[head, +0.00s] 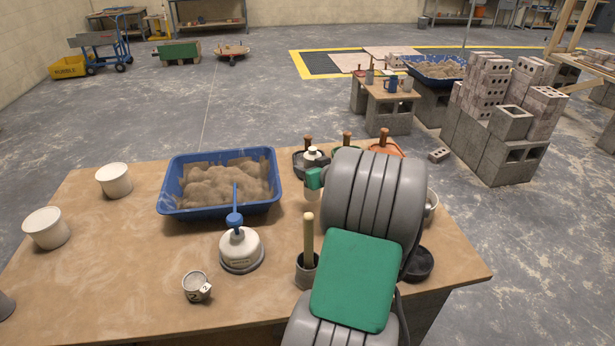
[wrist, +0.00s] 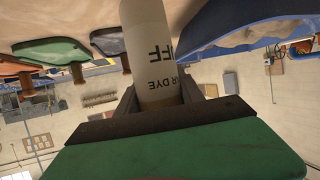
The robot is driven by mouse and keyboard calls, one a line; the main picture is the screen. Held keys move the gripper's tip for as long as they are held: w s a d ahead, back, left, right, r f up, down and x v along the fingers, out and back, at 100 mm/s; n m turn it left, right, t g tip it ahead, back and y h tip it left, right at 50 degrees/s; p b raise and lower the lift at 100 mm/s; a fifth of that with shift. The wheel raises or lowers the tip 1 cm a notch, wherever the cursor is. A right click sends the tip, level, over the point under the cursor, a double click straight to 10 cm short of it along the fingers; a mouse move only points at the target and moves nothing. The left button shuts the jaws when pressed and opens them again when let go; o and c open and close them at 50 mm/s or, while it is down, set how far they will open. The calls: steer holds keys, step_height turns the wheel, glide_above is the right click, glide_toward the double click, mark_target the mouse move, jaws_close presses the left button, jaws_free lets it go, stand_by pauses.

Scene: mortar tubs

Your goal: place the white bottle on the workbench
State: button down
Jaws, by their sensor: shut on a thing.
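The white bottle (wrist: 150,45) stands out between my gripper's fingers in the wrist view, with dark lettering on its side that reads partly "IFF" and "AR DYE". My gripper (wrist: 160,97) is shut on it. My arm covers much of that area. The workbench (head: 130,240) has a tan top. I cannot tell whether the bottle's base touches it.
A blue tub of sand (head: 167,195), a blue-topped white dispenser (head: 243,250), a marked cup (head: 197,286) and a pot with a wooden handle (head: 307,270) crowd the bench's middle. White buckets (head: 114,180) stand at left. Trowels (head: 385,140) lie at the back right.

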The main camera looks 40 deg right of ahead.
steer(key=shift+w+d+f, duration=0.1)
steer(key=shift+f, duration=0.8)
steer(key=shift+w+d+f, duration=0.1)
steer(key=shift+f, duration=0.75)
steer(key=shift+f, duration=0.2)
steer(key=c, duration=0.7)
jaws_free()
steer(key=shift+c, duration=0.2)
